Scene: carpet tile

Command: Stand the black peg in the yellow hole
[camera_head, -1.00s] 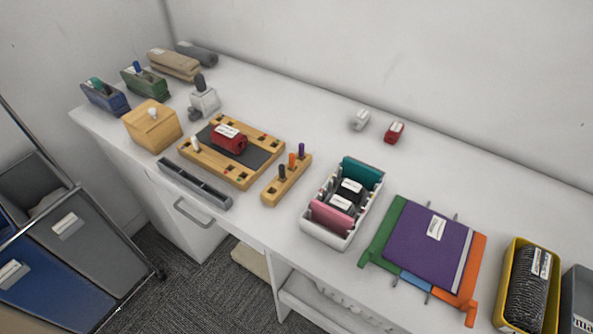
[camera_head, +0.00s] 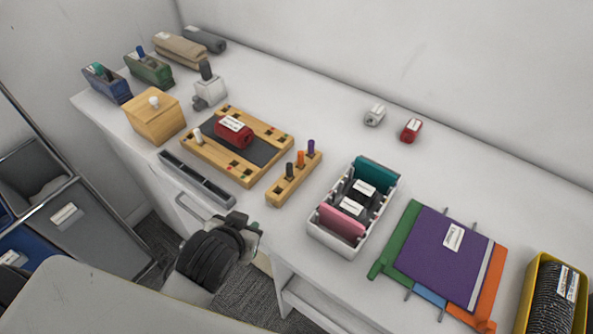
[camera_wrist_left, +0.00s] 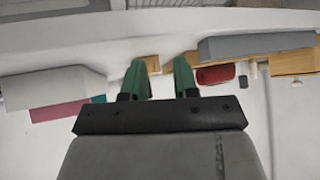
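The black peg (camera_head: 290,170) stands in a small wooden rack (camera_head: 280,193), in line with an orange peg (camera_head: 300,158) and a purple peg (camera_head: 310,147). A wooden board (camera_head: 245,178) with a dark inset lies to its left, with small coloured marks and a white peg (camera_head: 198,137). Which hole is yellow is too small to tell. My left gripper (camera_head: 248,226) is at the table's front edge, below and left of the rack, apart from it. In the left wrist view its green fingers (camera_wrist_left: 160,82) are apart and empty. My right gripper is out of view.
A red block (camera_head: 233,130) sits on the board. A long grey tray (camera_head: 197,178) lies along the front edge, near a drawer handle (camera_head: 195,206). A white bin (camera_head: 335,240) with upright folders stands right of the rack. The back middle is mostly clear.

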